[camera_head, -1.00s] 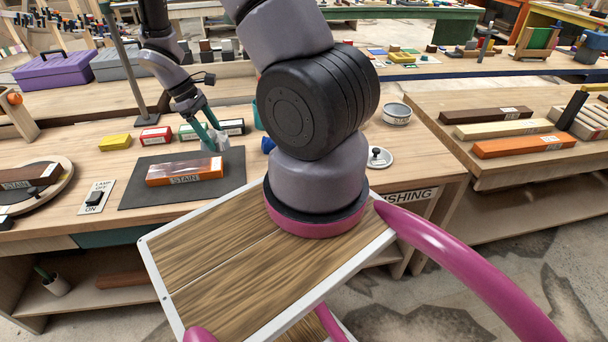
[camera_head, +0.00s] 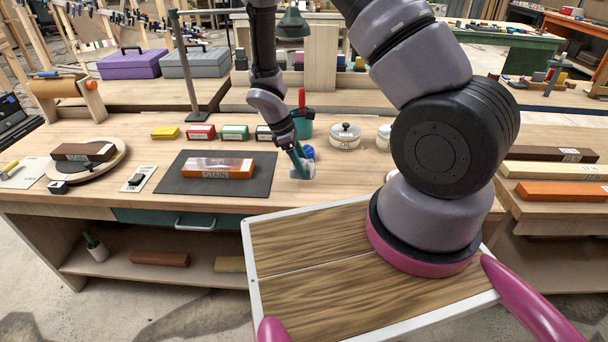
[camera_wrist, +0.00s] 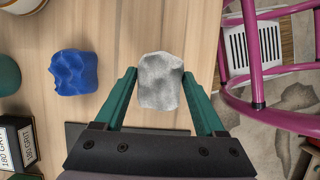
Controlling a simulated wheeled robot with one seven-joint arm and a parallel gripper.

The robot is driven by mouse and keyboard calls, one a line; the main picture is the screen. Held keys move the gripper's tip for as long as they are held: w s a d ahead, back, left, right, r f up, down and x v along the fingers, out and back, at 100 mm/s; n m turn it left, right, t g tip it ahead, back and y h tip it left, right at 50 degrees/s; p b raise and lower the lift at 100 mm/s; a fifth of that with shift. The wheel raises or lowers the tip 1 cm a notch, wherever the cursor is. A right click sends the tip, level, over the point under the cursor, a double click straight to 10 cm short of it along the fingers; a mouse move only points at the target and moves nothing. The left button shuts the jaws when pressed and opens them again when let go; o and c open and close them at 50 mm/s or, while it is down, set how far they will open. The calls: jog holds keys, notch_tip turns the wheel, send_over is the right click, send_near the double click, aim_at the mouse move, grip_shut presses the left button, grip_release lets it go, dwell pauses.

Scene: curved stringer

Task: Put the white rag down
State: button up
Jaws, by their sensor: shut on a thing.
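My gripper (camera_head: 301,166) points down over the wooden workbench, to the right of the dark mat (camera_head: 262,172). Its green fingers are shut on the white rag (camera_wrist: 161,80), a crumpled, grey-smudged lump between the fingertips in the wrist view. In the head view the rag (camera_head: 302,173) is small and partly hidden by the fingers. It is at or just above the bench top; I cannot tell whether it touches. A crumpled blue rag (camera_wrist: 73,72) lies apart to its left in the wrist view and behind the gripper in the head view.
The mat bears an orange-brown block labelled STAIN (camera_head: 217,168). Behind are small labelled boxes, a teal cup (camera_head: 303,127) and a lidded round tin (camera_head: 345,137). Bare bench lies around the rag. My arm hides part of the bench's right side.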

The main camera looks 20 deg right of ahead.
jog(key=shift+a+f, duration=0.1)
jog(key=shift+f, duration=1.85)
jog(key=o, duration=1.3)
jog(key=shift+f, duration=0.15)
jog(key=v, duration=1.2)
jog(key=shift+r, duration=0.25)
